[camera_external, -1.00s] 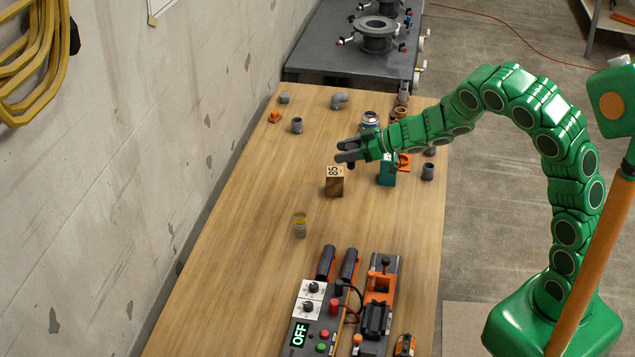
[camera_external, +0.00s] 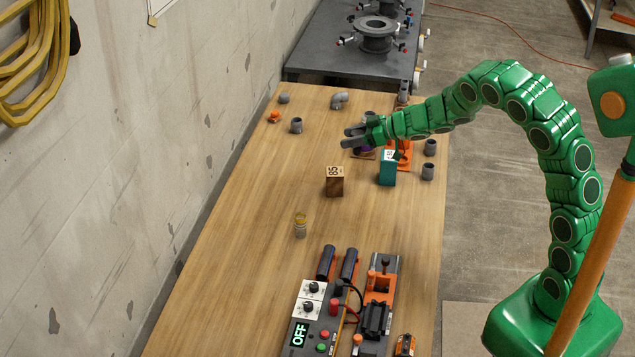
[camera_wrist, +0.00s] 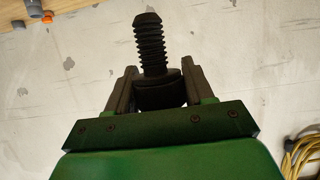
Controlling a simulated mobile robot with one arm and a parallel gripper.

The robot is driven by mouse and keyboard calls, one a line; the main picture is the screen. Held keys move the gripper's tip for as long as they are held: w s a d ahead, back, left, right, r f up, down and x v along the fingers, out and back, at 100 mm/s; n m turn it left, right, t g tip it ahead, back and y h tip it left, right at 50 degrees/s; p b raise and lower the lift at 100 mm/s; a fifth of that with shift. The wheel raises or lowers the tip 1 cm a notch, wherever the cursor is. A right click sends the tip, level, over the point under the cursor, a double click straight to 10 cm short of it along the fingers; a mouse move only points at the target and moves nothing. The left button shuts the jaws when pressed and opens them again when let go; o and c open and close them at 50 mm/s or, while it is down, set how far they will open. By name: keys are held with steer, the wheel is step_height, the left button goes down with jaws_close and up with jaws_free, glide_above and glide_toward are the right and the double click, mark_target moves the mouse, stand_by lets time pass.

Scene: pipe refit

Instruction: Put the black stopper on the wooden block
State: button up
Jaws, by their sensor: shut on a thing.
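The black stopper (camera_wrist: 151,50) is a ribbed, screw-like piece with a wider round base, seen in the wrist view. My gripper (camera_wrist: 153,88) is shut on its base, and the ribbed end sticks out past the fingertips. In the external view my gripper (camera_external: 351,138) is raised over the table behind the wooden block, slightly to its right; the stopper is hard to make out there. The wooden block (camera_external: 335,185) is a brown cube marked 85, upright on the table, with its top bare and apart from my gripper.
A teal block (camera_external: 387,172) stands right of the wooden block, with grey pipe pieces (camera_external: 428,171) beside it. A small jar (camera_external: 300,227) and a control box (camera_external: 307,326) stand nearer the front. The table's left side is largely clear.

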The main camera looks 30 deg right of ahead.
steer(key=w+f, duration=0.2)
steer(key=w+a+f, duration=0.1)
steer(key=w+f, duration=0.1)
steer(key=w, duration=0.1)
steer(key=w+f, duration=0.2)
steer(key=w, duration=0.1)
steer(key=shift+a+f, duration=0.4)
steer(key=shift+w+f, duration=0.25)
steer(key=shift+f, duration=1.65)
steer(key=o, duration=1)
steer(key=shift+f, duration=0.1)
steer(key=shift+s+d+r, duration=0.1)
steer(key=shift+s+r, duration=0.05)
steer(key=shift+r, duration=0.05)
steer(key=v, duration=1.1)
steer(key=shift+s+d, duration=0.25)
steer(key=shift+s, duration=0.05)
